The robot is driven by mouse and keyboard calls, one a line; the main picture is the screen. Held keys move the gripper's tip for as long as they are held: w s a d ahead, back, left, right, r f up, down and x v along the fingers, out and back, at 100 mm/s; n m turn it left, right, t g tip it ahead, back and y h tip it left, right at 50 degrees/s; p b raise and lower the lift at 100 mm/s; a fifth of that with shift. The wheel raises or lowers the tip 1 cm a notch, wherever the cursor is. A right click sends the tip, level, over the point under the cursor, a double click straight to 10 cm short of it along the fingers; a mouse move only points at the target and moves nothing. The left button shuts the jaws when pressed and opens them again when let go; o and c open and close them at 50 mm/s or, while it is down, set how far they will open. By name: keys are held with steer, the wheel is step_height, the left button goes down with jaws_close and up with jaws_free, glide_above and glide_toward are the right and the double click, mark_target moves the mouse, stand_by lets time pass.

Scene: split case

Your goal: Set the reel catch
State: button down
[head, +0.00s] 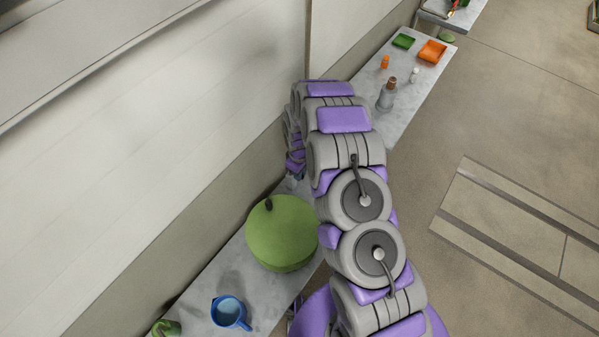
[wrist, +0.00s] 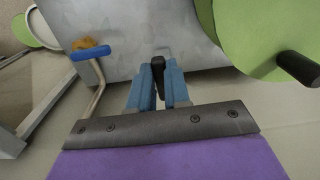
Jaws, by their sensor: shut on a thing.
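A large round green body (head: 281,240) with a dark knob (head: 268,204) rests on the grey bench top; it may be the reel's case. In the wrist view the green body (wrist: 262,35) and a black peg (wrist: 300,68) are at the right. My gripper (wrist: 158,78) has its blue fingers closed on a small black piece (wrist: 158,66), which may be the catch. The green body is right of the fingers and apart from them in that view. In the head view my gripper (head: 296,160) is by the wall, partly hidden behind my arm.
A blue mug (head: 229,312) and a green object (head: 166,328) stand on the near bench (head: 195,292). A grey bottle (head: 387,94), green tray (head: 403,41) and orange tray (head: 432,52) are farther back. A wall runs along the left; open floor lies right.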

steer(key=shift+w+r, duration=0.1)
steer(key=shift+w, duration=0.1)
steer(key=c, duration=1.1)
jaws_free()
steer(key=shift+s, duration=0.1)
step_height(320, 180, up, 17)
steer(key=p, duration=0.2)
steer(key=shift+a+p, duration=0.1)
steer(key=shift+p, duration=0.2)
